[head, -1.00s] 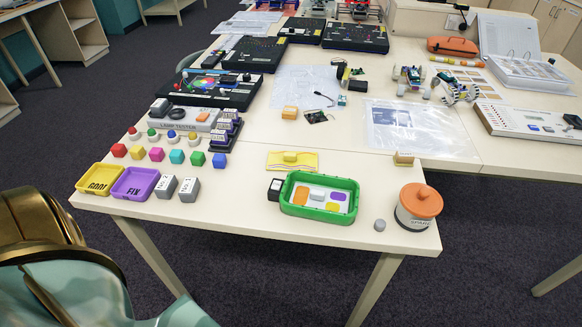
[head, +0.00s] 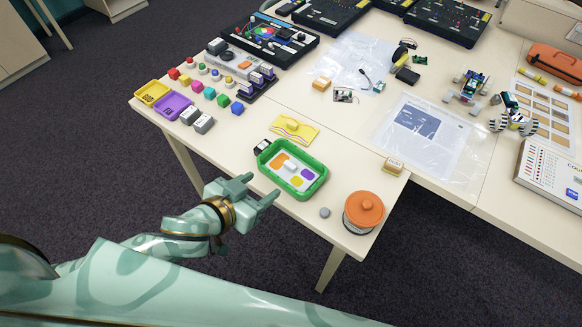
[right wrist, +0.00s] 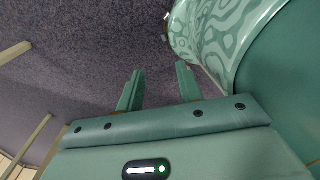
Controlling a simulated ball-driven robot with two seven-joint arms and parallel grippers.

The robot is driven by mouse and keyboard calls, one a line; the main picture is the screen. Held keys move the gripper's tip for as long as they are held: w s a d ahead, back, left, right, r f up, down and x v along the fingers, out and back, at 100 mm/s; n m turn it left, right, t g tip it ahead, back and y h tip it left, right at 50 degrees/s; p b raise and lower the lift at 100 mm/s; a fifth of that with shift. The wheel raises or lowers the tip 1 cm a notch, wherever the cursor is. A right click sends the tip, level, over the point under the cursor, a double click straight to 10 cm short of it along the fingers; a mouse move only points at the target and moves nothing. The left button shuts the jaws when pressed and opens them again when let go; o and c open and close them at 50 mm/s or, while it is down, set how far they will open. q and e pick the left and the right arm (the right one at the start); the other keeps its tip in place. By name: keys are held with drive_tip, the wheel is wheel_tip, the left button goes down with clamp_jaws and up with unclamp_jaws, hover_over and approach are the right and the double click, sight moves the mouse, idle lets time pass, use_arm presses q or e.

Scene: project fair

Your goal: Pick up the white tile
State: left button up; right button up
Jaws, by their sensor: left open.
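A small white tile (head: 290,166) lies in the green tray (head: 264,170), among orange, purple and yellow pieces on a pale inner floor. The tray sits near the table's front edge. My left gripper (head: 262,187) is open and empty, just in front and to the left of the tray, with its fingers pointing toward it. It is apart from the tile. My right gripper (right wrist: 160,72) is open and empty in the right wrist view, over the dark carpet.
A grey knob (head: 325,212) and an orange-lidded jar (head: 363,212) stand to the right. The table between tray and jar is mostly clear.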

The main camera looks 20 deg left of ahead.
use_arm(q)
drive_tip(key=b, duration=0.1)
approach(289, 166)
drive_tip(key=x, duration=0.3)
drive_tip(key=shift+d+f, duration=0.1)
drive_tip(key=shift+d, duration=0.2)
drive_tip(key=shift+w+f, duration=0.1)
drive_tip(key=shift+w, duration=0.1)
drive_tip(key=x, duration=0.2)
drive_tip(key=b+x, duration=0.1)
drive_tip(key=x, duration=0.2)
drive_tip(key=shift+w+a, duration=0.2)
drive_tip(key=shift+c, duration=1.2)
drive_tip(key=c, duration=0.8)
use_arm(e)
drive_tip(key=f, duration=0.2)
drive_tip(key=shift+s+a+f, duration=0.15)
drive_tip(key=shift+a+f, duration=0.2)
drive_tip(key=shift+a, duration=0.05)
